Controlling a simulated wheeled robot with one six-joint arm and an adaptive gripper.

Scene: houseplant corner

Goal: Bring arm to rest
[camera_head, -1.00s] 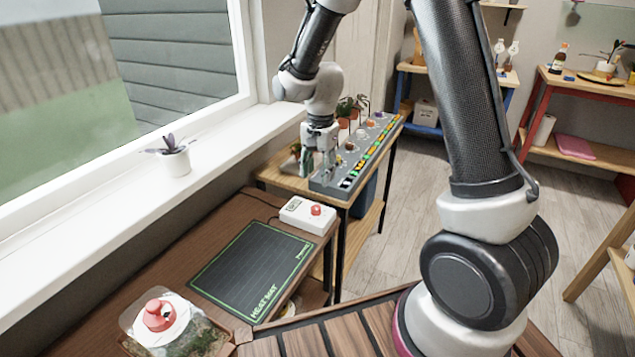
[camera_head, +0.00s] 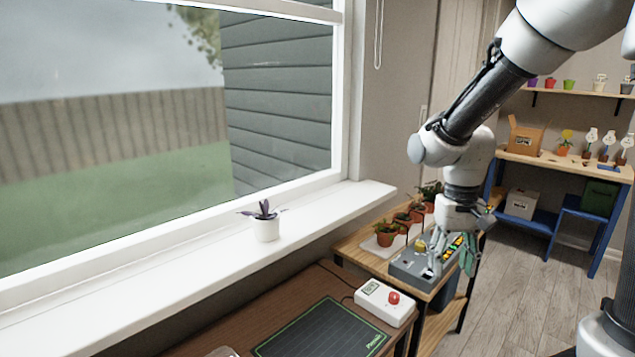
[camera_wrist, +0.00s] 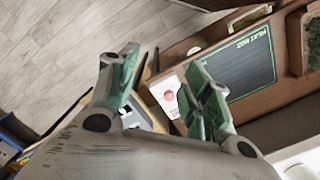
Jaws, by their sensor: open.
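My gripper (camera_head: 455,250) hangs at the end of my arm, pointing down, over the front part of the grey panel (camera_head: 404,272) with coloured segments on the wooden table. Its fingers are apart and nothing is between them. In the wrist view my gripper (camera_wrist: 158,85) also shows two green-padded fingers spread wide. Beyond the fingers there lie the white box with a red button (camera_wrist: 166,95) and the dark heat mat (camera_wrist: 245,65). The gripper hides part of the panel.
Potted plants (camera_head: 386,234) stand in a row behind the panel. A white control box with a red button (camera_head: 385,302) and the heat mat (camera_head: 322,330) lie on the brown table. A potted purple plant (camera_head: 265,222) stands on the windowsill (camera_head: 190,262). Floor (camera_head: 520,275) at right is clear.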

